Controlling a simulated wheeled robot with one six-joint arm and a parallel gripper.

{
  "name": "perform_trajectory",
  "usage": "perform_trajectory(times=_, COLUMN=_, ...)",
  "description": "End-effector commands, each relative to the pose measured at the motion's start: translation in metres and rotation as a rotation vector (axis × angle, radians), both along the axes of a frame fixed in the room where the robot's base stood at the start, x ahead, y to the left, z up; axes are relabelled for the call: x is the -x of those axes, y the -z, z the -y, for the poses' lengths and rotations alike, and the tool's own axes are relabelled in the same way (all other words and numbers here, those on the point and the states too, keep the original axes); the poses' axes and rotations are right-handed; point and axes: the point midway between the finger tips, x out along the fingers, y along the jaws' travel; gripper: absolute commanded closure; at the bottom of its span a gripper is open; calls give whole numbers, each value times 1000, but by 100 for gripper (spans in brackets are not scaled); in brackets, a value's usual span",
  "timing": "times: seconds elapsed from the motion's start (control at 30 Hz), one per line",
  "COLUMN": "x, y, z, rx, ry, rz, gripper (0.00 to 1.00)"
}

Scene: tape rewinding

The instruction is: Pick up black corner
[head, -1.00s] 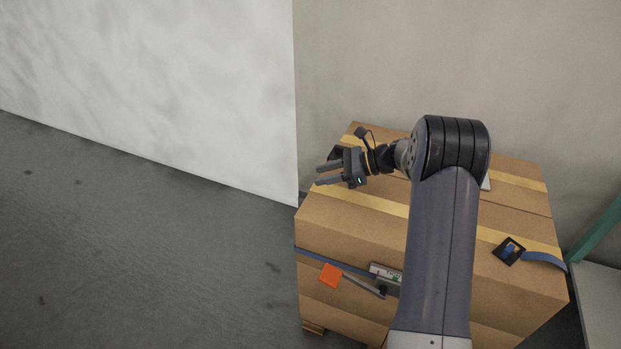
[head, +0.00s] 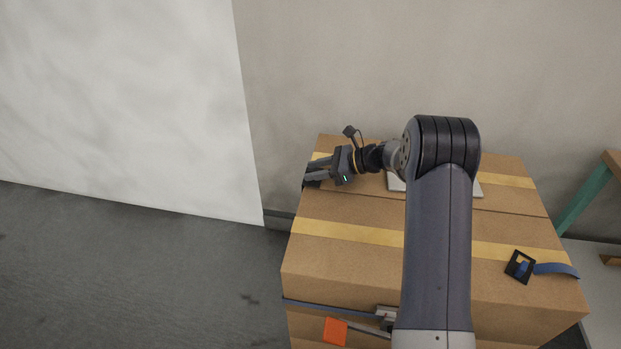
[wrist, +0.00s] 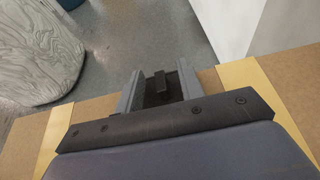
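A black corner (wrist: 156,96) sits at the box's edge, between the two grey fingers of my gripper (wrist: 159,84) in the wrist view. In the head view the black corner (head: 308,183) shows at the box's far left edge, partly hidden by my gripper (head: 312,171). The fingers are apart and reach to either side of it; whether they touch it I cannot tell. A second black corner (head: 519,267) with a blue strap lies on the box's right front edge.
The large cardboard box (head: 345,262) has yellow tape bands. A flat light grey object (head: 396,184) lies on its top, partly behind my arm. An orange tag (head: 335,331) hangs on the front with a strap. A wall stands behind, and a teal-legged table (head: 583,200) is at right.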

Motion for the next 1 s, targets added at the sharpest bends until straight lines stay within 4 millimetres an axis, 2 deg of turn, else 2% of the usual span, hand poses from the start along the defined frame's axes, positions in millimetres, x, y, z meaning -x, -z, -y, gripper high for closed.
perform_trajectory(times=0.2, x=-1, y=0, z=-1, rx=0, ry=1, rz=0, gripper=64)
perform_trajectory(times=0.63, x=0, y=0, z=-1, rx=-1, ry=1, rz=1, gripper=100)
perform_trajectory(times=1.0, x=0, y=-1, z=-1, rx=-1, ry=1, rz=1, gripper=100)
